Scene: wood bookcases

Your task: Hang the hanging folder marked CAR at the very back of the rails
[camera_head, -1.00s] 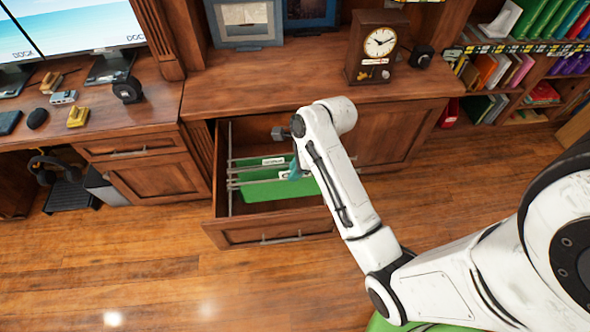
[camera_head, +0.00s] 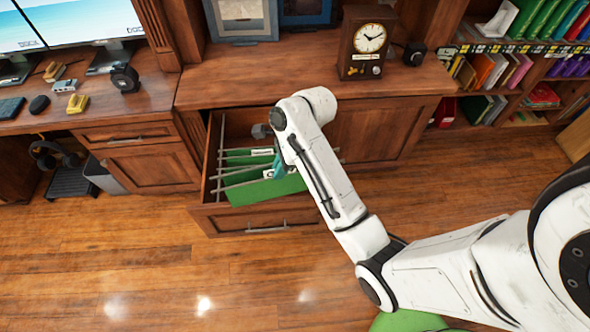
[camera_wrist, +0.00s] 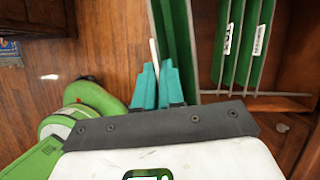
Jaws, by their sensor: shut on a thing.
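My gripper's teal fingertips (camera_wrist: 158,85) are shut on a green hanging folder (camera_wrist: 176,40), with a thin white edge beside it in the wrist view. Any marking on this folder cannot be read. In the head view my gripper (camera_head: 279,168) is at the front part of the open drawer (camera_head: 245,218), partly hidden by my arm. Other green folders hang to the right in the wrist view; one label reads TAX (camera_wrist: 229,38), and another white label (camera_wrist: 259,40) is too small to read. A metal rail (camera_wrist: 255,94) runs across their ends.
The drawer's wooden inside (camera_wrist: 296,60) shows bare beyond the folders in the wrist view. The cabinet top (camera_head: 290,85) overhangs the drawer, with a clock (camera_head: 368,40) on it. Open wood floor (camera_head: 130,260) lies in front.

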